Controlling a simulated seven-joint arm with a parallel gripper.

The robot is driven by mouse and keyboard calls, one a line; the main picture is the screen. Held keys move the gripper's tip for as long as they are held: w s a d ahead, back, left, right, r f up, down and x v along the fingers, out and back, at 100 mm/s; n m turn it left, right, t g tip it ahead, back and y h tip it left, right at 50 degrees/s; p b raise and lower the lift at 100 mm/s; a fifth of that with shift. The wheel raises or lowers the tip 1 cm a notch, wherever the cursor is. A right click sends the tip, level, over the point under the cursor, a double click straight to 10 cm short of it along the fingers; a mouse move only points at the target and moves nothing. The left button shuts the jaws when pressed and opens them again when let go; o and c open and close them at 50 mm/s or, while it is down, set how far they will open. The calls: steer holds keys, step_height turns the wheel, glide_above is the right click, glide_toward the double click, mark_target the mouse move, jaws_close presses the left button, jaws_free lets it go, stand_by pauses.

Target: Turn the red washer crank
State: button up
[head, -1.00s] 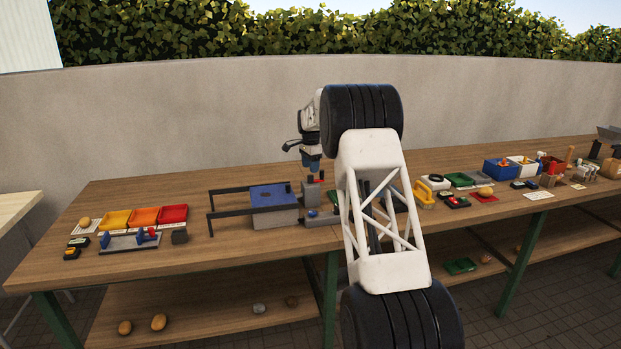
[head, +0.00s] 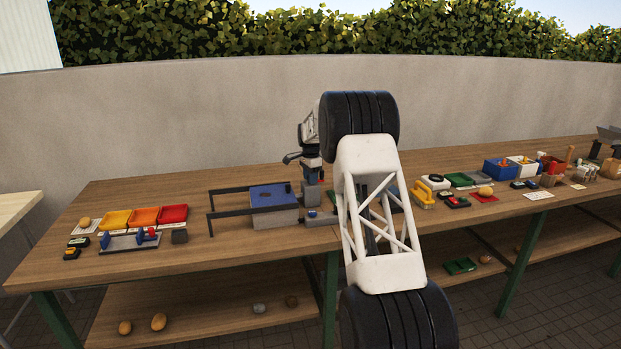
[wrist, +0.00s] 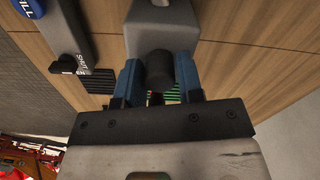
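A grey block (head: 311,196) stands on the table to the right of the blue-topped grey box. A small red part (head: 322,181), perhaps of the washer crank, shows beside its top; my arm hides most of what lies to the right. In the wrist view the grey block (wrist: 163,28) carries a dark round knob or handle (wrist: 160,70). The two blue fingers of my gripper (wrist: 160,78) stand on either side of this dark piece, very close to it. I cannot tell whether they press on it. No red crank arm is clear in the wrist view.
The blue-topped box (head: 274,214) with dark rails stands just left of the block. Yellow, orange and red trays (head: 173,214) lie farther left. A yellow-handled item (head: 423,193) and small containers stand to the right.

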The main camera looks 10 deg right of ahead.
steer(key=c, duration=0.5)
